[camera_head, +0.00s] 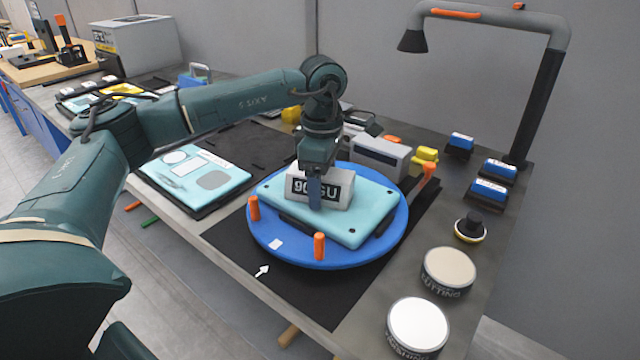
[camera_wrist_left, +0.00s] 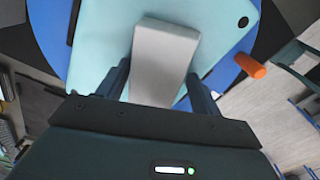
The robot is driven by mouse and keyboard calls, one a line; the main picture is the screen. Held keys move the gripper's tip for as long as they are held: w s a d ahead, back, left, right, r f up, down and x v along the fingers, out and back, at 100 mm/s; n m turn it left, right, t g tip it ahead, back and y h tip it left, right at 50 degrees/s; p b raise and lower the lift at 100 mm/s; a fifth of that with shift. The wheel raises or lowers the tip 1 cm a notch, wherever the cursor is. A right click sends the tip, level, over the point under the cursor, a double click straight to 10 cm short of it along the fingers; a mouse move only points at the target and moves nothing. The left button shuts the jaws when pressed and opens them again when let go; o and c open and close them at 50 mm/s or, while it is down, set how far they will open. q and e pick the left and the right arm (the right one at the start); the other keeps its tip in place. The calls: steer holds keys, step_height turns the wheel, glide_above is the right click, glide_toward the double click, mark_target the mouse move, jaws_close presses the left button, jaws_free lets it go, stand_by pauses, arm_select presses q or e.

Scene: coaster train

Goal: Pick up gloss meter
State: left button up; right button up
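The gloss meter (camera_head: 335,188) is a grey box with a dark label reading something like "90 GU". It stands on a light blue panel (camera_head: 362,228) on a round blue turntable (camera_head: 400,225). My left gripper (camera_head: 314,192) reaches down over it from above, one finger in front of its labelled face. In the left wrist view the meter (camera_wrist_left: 160,60) lies between the two fingers (camera_wrist_left: 158,80). The fingertips are close to its sides; whether they press on it I cannot tell. My right gripper is not in view.
Orange pegs (camera_head: 319,246) stand around the turntable rim. A grey box (camera_head: 380,157) and yellow blocks (camera_head: 426,155) are behind it. A lamp arm (camera_head: 545,90) rises at the back right.

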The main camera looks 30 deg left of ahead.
arm_select(q)
steer(key=shift+r, duration=0.1)
steer(key=c, duration=1)
